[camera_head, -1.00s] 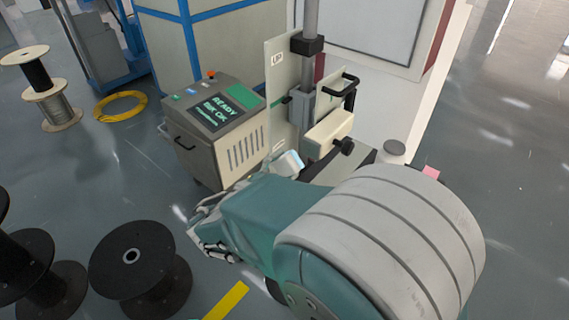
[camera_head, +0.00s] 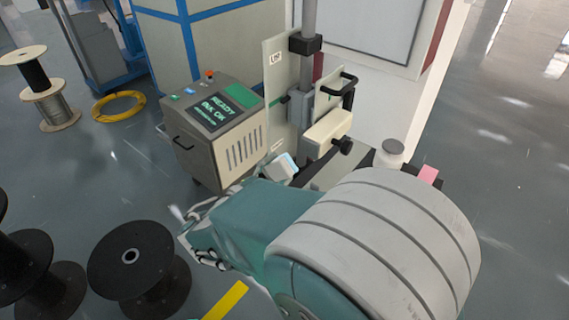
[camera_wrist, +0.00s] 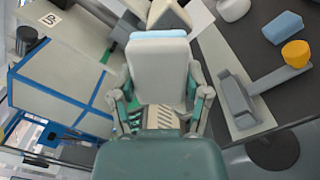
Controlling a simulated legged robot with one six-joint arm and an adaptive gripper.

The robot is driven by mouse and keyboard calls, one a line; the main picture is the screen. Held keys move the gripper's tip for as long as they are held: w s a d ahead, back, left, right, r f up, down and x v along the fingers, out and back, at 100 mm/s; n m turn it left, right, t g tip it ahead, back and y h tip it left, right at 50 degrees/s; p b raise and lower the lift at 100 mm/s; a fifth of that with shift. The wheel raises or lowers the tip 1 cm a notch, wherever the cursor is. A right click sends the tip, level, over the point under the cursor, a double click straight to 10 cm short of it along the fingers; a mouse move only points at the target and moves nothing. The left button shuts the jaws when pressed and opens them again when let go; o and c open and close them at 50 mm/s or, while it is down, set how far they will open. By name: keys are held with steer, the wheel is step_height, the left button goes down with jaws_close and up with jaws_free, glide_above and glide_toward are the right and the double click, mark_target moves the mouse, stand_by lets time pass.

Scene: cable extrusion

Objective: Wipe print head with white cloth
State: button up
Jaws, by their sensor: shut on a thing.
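The print head is the cream box (camera_head: 328,131) on the grey upright in the head view. A cream block (camera_wrist: 168,14) at the top of the wrist view looks like the same print head. My gripper (camera_wrist: 161,78) is shut, its fingers at both sides of a white pad with a pale blue edge, which I take for the white cloth (camera_wrist: 158,62). In the head view the cloth (camera_head: 284,167) shows just left of and below the print head. Whether it touches the head I cannot tell. My arm hides most of the gripper there.
The grey printer cabinet (camera_head: 213,125) with a lit screen stands to the left. Black spools (camera_head: 138,272) stand at lower left. A white jar (camera_head: 390,155) and a pink item (camera_head: 428,175) are at right. The wrist view shows a blue block (camera_wrist: 282,27) and a yellow cap (camera_wrist: 296,53).

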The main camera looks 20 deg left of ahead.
mark_target(308, 143)
steer(key=shift+x, duration=3)
steer(key=shift+x, duration=1)
steer(key=shift+s+f, duration=0.15)
steer(key=shift+f, duration=1.75)
steer(key=shift+w+r, duration=0.2)
steer(key=shift+r, duration=1.9)
steer(key=shift+v, duration=2.95)
